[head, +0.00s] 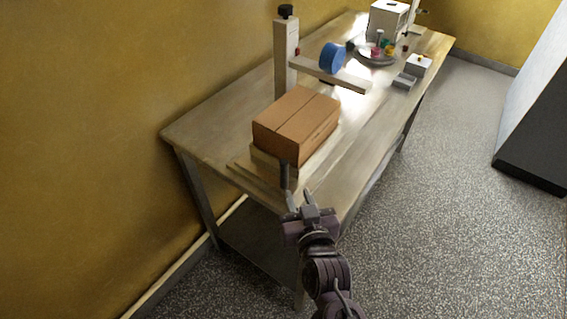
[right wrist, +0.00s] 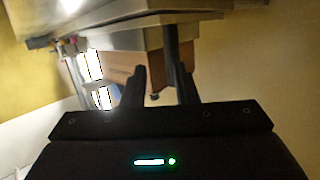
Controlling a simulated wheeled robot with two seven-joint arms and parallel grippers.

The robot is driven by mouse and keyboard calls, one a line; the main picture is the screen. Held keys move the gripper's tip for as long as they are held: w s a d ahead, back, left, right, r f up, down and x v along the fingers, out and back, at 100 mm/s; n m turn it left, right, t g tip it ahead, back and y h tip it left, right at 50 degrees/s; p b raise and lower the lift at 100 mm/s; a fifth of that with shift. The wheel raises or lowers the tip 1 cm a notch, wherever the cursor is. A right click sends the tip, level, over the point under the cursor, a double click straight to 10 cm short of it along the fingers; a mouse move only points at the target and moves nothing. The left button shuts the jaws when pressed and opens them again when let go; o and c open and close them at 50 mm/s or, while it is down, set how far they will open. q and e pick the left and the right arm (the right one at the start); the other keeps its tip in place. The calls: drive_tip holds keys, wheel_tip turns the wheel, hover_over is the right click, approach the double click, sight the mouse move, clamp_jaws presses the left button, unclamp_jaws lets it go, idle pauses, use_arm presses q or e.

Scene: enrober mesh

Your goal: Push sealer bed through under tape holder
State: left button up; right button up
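The sealer bed (head: 264,162) is a pale wooden block near the close end of the table, with a brown cardboard box (head: 297,122) on top. A dark upright handle (head: 285,175) stands at its near end. The tape holder is a pale post (head: 286,62) with a side arm (head: 345,79) carrying a blue tape roll (head: 333,57), beyond the box. My right gripper (head: 299,198) is just in front of the handle, fingers apart. In the right wrist view the fingers (right wrist: 160,84) are open with the handle (right wrist: 172,42) close by; contact cannot be told. My left gripper is out of view.
The table (head: 200,128) stands along a yellow wall. At its far end are a white machine (head: 388,20), a round plate (head: 366,59) with small coloured items, a white box (head: 419,65) and a grey tray (head: 404,81).

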sight(285, 168)
drive_tip(key=w+a+r+t, duration=0.1)
drive_tip(key=w, duration=0.1)
drive_tip(key=w+a+p, duration=0.1)
drive_tip(key=w, duration=0.2)
drive_tip(key=w+a+r+t, duration=0.1)
drive_tip(key=w, duration=0.1)
drive_tip(key=shift+w+a+r+t+p, duration=0.15)
drive_tip(key=shift+w+r+t+p, duration=0.15)
drive_tip(key=shift+w+r+p, duration=0.1)
clamp_jaws()
